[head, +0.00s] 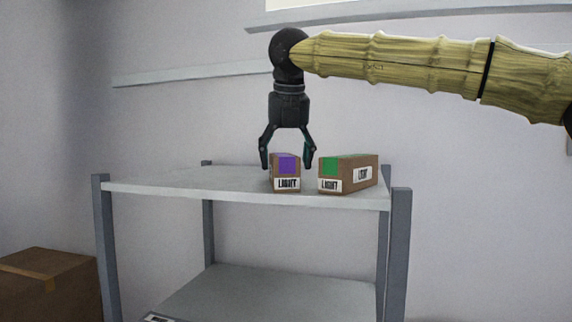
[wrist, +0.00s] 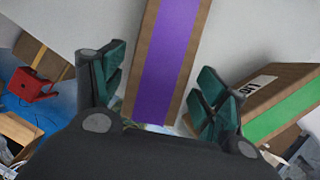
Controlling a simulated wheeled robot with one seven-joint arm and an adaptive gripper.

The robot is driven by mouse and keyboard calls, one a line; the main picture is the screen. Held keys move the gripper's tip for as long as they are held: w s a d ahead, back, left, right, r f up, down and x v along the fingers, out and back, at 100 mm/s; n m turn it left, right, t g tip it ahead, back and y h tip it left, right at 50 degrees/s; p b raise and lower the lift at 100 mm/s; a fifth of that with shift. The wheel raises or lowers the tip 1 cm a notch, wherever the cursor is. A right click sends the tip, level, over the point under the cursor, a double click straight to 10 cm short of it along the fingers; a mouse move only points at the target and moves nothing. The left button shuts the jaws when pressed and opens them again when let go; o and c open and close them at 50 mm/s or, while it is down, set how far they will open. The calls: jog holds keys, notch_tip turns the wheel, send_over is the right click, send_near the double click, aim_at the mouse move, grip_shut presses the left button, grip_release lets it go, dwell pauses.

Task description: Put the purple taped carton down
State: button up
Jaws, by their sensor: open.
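The purple taped carton (head: 286,172), brown with a purple strip and a LIGHT label, sits on the top shelf (head: 230,190) near its front edge. My gripper (head: 287,164) is above it, pointing down, with its fingers spread wide on either side of the carton's top. In the wrist view the purple taped carton (wrist: 168,60) runs between the open fingertips (wrist: 157,85), with gaps visible on both sides. Whether any finger touches it is hidden in the head view.
A green taped carton (head: 348,173) stands close to the right on the same shelf. The shelf's left part is clear. Grey posts (head: 401,250) rise at the corners. A larger brown box (head: 48,285) is at the lower left. A red object (wrist: 33,86) shows in the wrist view.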

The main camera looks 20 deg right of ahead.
jog(key=b+v, duration=0.3)
jog(key=v, duration=0.8)
